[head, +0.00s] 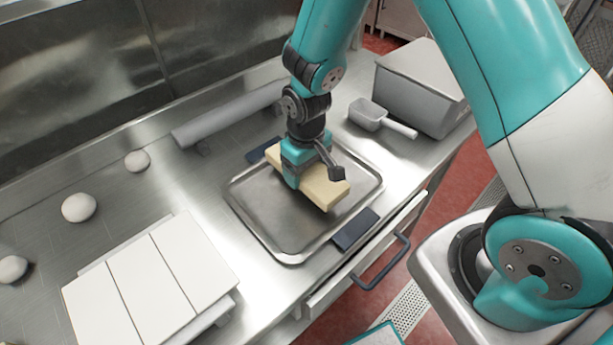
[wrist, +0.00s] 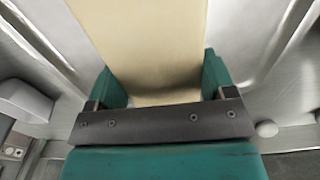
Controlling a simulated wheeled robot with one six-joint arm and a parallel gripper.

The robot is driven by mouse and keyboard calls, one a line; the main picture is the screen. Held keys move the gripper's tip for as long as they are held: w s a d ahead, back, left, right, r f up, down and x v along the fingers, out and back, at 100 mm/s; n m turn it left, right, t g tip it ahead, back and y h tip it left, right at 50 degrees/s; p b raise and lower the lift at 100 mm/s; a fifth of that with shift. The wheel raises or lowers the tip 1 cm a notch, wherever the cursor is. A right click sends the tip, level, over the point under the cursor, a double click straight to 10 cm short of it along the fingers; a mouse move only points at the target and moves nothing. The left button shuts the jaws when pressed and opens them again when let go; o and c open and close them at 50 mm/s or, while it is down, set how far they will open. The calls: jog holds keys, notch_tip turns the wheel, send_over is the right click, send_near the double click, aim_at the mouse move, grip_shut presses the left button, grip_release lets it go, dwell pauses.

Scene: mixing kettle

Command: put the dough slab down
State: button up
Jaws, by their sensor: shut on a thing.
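The dough slab (head: 322,186) is a pale yellow block. My gripper (head: 297,170) is shut on it near its middle, with the arm coming down from above. In the wrist view the slab (wrist: 150,45) runs away from the camera between the two teal fingers of my gripper (wrist: 160,85). The slab is over the metal tray (head: 270,222) in the head view. I cannot tell whether its underside touches the tray.
A grey roller (head: 225,116), a scoop (head: 368,115) and a grey bin (head: 415,92) stand behind the tray. Dough balls (head: 79,208) and white boards (head: 150,282) lie to the left. A drawer handle (head: 385,265) juts from the counter front.

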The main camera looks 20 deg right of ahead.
aim_at(306, 180)
jog(key=shift+f, duration=1.8)
jog(key=shift+f, duration=0.2)
jog(key=o, duration=1.3)
jog(key=shift+r, duration=0.1)
jog(key=r, duration=0.4)
jog(key=r+b, duration=0.1)
jog(key=r, duration=0.4)
jog(key=r+b, duration=0.1)
jog(key=r, duration=0.4)
jog(key=shift+s+a, duration=0.25)
jog(key=shift+s, duration=0.15)
jog(key=s+a+r+n+y, duration=0.3)
jog(key=s+a+r+y, duration=0.1)
jog(key=s+r, duration=0.9)
jog(key=s, duration=0.4)
jog(key=shift+s+r, duration=0.15)
jog(key=shift+s, duration=0.25)
